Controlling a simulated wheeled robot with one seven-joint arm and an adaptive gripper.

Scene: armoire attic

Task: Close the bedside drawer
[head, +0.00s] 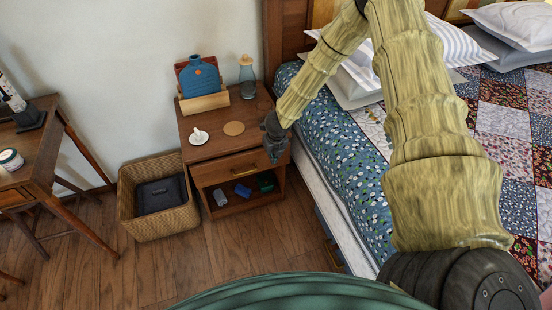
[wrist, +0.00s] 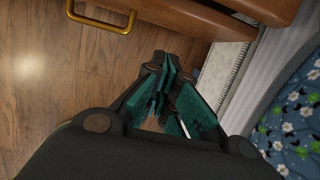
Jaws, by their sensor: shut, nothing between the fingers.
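The wooden bedside table (head: 215,148) stands beside the bed in the head view. Its drawer (head: 222,168) has a brass handle (head: 243,171) and sits above an open shelf. How far the drawer stands out is hard to tell. My gripper (head: 275,156) is at the right front corner of the drawer, partly covering it. In the wrist view my gripper (wrist: 165,75) is shut and empty. The drawer front (wrist: 185,22) lies just beyond the fingertips there, with the handle (wrist: 100,18) to the upper left. I cannot tell whether the fingers touch the wood.
The bed (head: 345,165) closely bounds the right side. A wicker basket (head: 128,200) stands left of the table. A cup (head: 199,136), a bottle (head: 247,77) and a blue item (head: 199,78) in a wooden holder stand on top. Wooden floor (head: 190,260) is clear in front.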

